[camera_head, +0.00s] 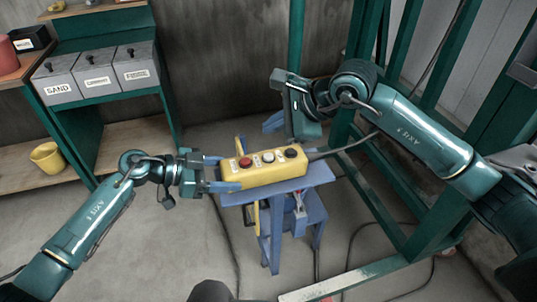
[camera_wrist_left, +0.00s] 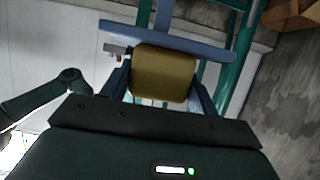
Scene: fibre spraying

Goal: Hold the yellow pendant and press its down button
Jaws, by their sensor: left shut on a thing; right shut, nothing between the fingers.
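The yellow pendant (camera_head: 262,174) lies over a blue stand in the head view, with a red, a white and a black button along its top. Its cable runs off to the right. My left gripper (camera_head: 222,173) is shut on the pendant's left end. In the left wrist view the pendant's yellow end (camera_wrist_left: 163,73) sits between the two blue fingers of my left gripper (camera_wrist_left: 165,88). My right gripper (camera_head: 274,122) is shut and empty, above and behind the pendant's right part, apart from the buttons. The button markings are too small to read.
The blue stand (camera_head: 283,190) is below the pendant. A green frame (camera_head: 390,185) rises at the right, close to my right arm. Grey bins (camera_head: 97,73) and a yellow bucket (camera_head: 48,157) are on the left shelves. Cables lie on the floor.

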